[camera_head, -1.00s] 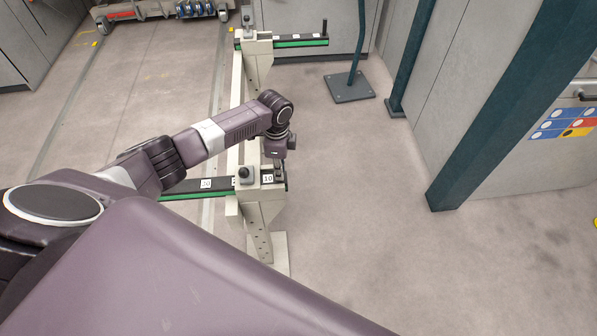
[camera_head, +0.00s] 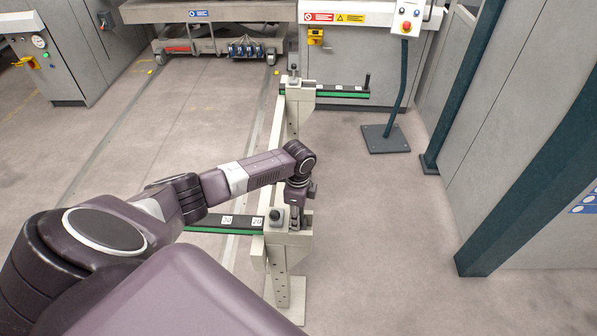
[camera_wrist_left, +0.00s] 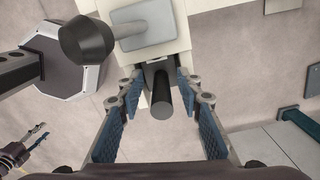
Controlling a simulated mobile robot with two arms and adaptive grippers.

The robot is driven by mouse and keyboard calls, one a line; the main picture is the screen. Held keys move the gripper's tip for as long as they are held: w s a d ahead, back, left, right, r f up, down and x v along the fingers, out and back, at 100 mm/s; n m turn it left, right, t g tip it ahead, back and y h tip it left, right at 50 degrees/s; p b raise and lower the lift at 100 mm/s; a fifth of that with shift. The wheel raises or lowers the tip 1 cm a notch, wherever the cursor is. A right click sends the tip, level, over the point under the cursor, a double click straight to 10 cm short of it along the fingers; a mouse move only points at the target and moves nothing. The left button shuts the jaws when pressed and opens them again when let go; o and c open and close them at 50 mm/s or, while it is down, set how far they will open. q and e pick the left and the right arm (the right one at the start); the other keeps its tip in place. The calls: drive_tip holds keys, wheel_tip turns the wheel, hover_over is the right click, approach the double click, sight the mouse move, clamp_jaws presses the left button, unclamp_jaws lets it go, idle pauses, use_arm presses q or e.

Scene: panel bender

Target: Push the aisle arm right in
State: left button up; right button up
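The near support arm, a dark bar with a green stripe and white number labels (camera_head: 240,223), runs through a cream post head (camera_head: 277,240). It sticks out left, and only a short end shows right of the head. I take it as the aisle arm. My left gripper (camera_head: 296,218) is over that right end. In the left wrist view, its blue-padded fingers (camera_wrist_left: 160,88) are open on either side of the arm's upright black peg (camera_wrist_left: 161,104), with gaps on both sides. A black ball knob (camera_wrist_left: 87,40) sits over the head.
A second, far arm (camera_head: 330,91) with an upright black peg extends right from the same frame. A control pedestal base (camera_head: 385,139) and dark teal posts (camera_head: 530,165) stand to the right. Floor right of the near post is clear.

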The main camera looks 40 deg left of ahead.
use_arm(q)
drive_tip(key=shift+w+d+r, duration=0.1)
drive_tip(key=shift+w+r, duration=0.05)
drive_tip(key=shift+r, duration=0.35)
wheel_tip(320, 180, up, 11)
idle(0.5)
